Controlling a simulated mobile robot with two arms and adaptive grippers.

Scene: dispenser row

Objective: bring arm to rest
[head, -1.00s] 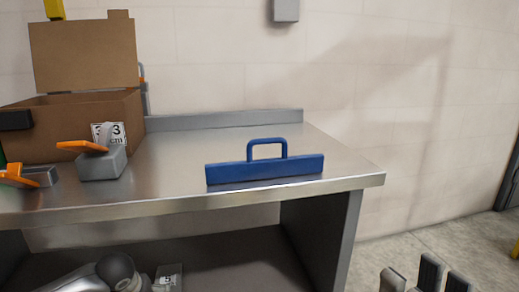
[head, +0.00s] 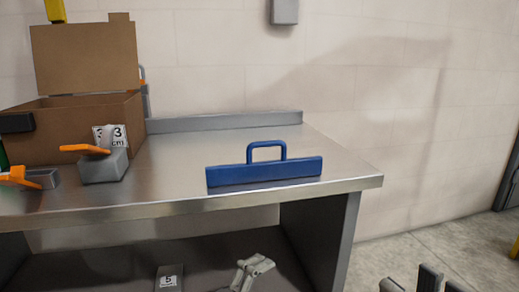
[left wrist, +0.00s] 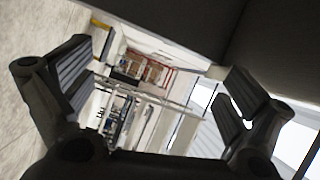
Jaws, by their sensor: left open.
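My left gripper shows in the left wrist view (left wrist: 160,85), its two dark ridged fingers spread wide with nothing between them. My right gripper (head: 425,282) pokes up at the bottom right edge of the head view. Only its finger tips show, so its opening is unclear. A blue block with a loop handle (head: 264,171) stands on the steel table (head: 190,155), away from both grippers.
An open cardboard box (head: 75,130) stands at the table's left. Grey blocks with orange levers (head: 103,165) (head: 30,179) sit before it. A grey block labelled 5 (head: 168,279) shows below the tabletop. Floor (head: 410,255) right of the table looks clear.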

